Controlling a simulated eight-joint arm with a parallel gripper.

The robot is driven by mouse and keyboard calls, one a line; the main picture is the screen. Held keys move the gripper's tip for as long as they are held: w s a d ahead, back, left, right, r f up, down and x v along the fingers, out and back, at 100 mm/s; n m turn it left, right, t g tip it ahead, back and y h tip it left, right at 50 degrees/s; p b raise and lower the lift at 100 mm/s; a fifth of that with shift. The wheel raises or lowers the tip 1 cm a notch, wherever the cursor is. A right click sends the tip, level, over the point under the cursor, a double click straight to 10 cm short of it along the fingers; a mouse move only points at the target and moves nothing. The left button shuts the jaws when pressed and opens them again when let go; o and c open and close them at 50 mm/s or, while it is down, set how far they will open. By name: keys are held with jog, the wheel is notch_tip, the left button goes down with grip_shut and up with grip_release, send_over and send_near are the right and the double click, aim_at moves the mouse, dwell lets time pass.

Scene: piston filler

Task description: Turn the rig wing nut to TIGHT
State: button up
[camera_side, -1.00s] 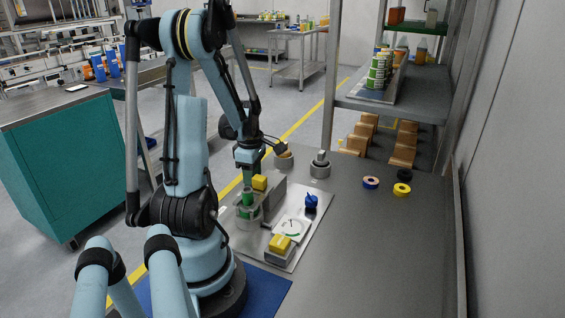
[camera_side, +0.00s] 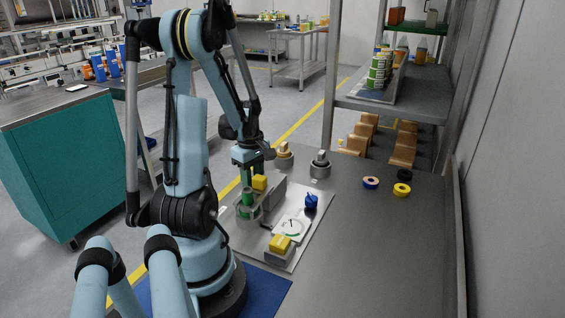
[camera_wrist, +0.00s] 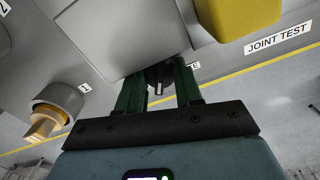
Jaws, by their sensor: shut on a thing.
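In the wrist view, a dark knob-like part with a pale stripe, which looks like the wing nut (camera_wrist: 158,86), sits between the two green fingers of my gripper (camera_wrist: 160,92). The jaws are shut on it, and the large grey block hides part of it. In the side view, my gripper (camera_side: 257,172) points down at the rig, beside the yellow block (camera_side: 260,183) and grey upright plate (camera_side: 275,191). The nut cannot be made out there. A label by the fingers in the wrist view is mostly covered; I cannot read TIGHT on it.
A blue part (camera_side: 311,202), a dial with a green mark (camera_side: 292,227) and another yellow block (camera_side: 280,243) stand on the rig plate. Two round fittings (camera_side: 284,158) (camera_side: 320,168) stand behind. Tape rolls (camera_side: 401,190) lie at right. The front bench is clear.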

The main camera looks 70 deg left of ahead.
jog(key=o, duration=1)
jog(key=shift+o, duration=0.2)
jog(key=shift+r, duration=0.15)
notch_tip(320, 180, up, 12)
